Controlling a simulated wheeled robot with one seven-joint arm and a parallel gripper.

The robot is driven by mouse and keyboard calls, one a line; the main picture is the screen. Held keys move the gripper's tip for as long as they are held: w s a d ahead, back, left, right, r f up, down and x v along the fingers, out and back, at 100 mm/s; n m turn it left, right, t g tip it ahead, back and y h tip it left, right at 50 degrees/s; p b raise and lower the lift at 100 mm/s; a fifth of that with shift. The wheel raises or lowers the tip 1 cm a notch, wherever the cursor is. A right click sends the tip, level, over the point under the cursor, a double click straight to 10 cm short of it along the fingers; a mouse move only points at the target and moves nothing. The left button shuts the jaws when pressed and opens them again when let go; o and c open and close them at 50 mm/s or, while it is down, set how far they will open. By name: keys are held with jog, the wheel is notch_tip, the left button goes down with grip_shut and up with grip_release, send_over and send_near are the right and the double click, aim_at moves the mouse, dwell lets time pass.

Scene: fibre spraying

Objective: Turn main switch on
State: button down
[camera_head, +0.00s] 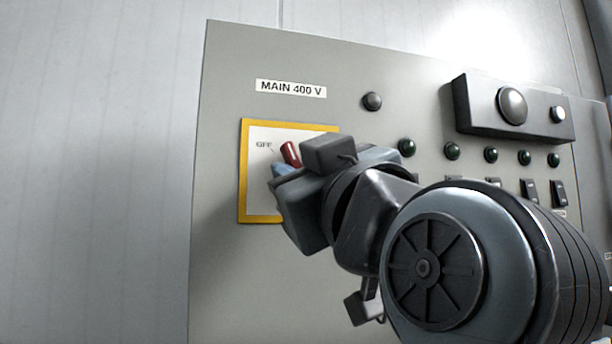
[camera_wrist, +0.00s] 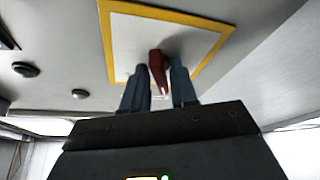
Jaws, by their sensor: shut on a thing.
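The main switch is a red handle (camera_head: 290,154) on a white plate with a yellow border (camera_head: 243,190), below the label "MAIN 400 V" (camera_head: 291,89). The handle's upper end points up and left toward the "OFF" mark (camera_head: 264,145). In the wrist view the red handle (camera_wrist: 158,70) stands between the two blue-grey fingers of my gripper (camera_wrist: 158,85). My gripper is shut on the handle. In the head view my gripper (camera_head: 280,172) and arm cover the right and lower parts of the plate.
The grey panel (camera_head: 225,270) carries a dark round lamp (camera_head: 372,101), a row of dark green lamps (camera_head: 452,151) and several black rocker switches (camera_head: 559,193) at the right. A dark box with a large round button (camera_head: 512,106) juts out at upper right. Space left of the panel is clear.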

jog(key=m+h+b, duration=0.1)
jog(key=m+h, duration=0.2)
jog(key=m, duration=0.3)
jog(key=m+h+b, duration=0.1)
jog(key=m+h, duration=0.2)
jog(key=m, duration=0.4)
jog(key=m+t+h+b, duration=0.1)
jog(key=m+h+b, duration=0.1)
jog(key=m, duration=0.4)
jog(key=shift+s+a+m+h, duration=0.1)
jog(key=shift+a+m+h, duration=0.25)
jog(key=shift+h, duration=0.55)
jog(key=c, duration=1.2)
grip_release()
jog(key=shift+o, duration=0.2)
